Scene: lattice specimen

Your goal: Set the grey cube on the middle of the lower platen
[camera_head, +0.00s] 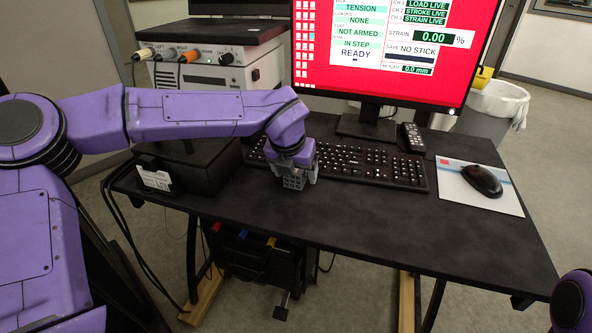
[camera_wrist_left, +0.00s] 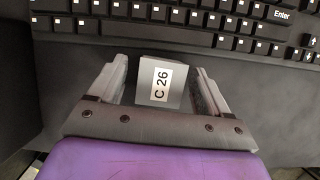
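The grey cube (camera_wrist_left: 172,97), with a white "C 26" label on top, sits on the dark desk and shows in the left wrist view. My left gripper (camera_head: 293,182) is low over the desk, just in front of the keyboard. In the left wrist view its two fingers stand on either side of the cube, with a narrow gap showing at each side, so it is open around the cube. In the head view I cannot pick the cube out behind the fingers. The lower platen is not recognizable in either view. My right gripper is out of view.
The black keyboard (camera_head: 370,167) lies right behind the left gripper. A monitor (camera_head: 385,50), a remote (camera_head: 412,137) and a mouse (camera_head: 482,180) on a pad (camera_head: 452,184) are farther right. A black box (camera_head: 205,165) stands left. The desk's front right is clear.

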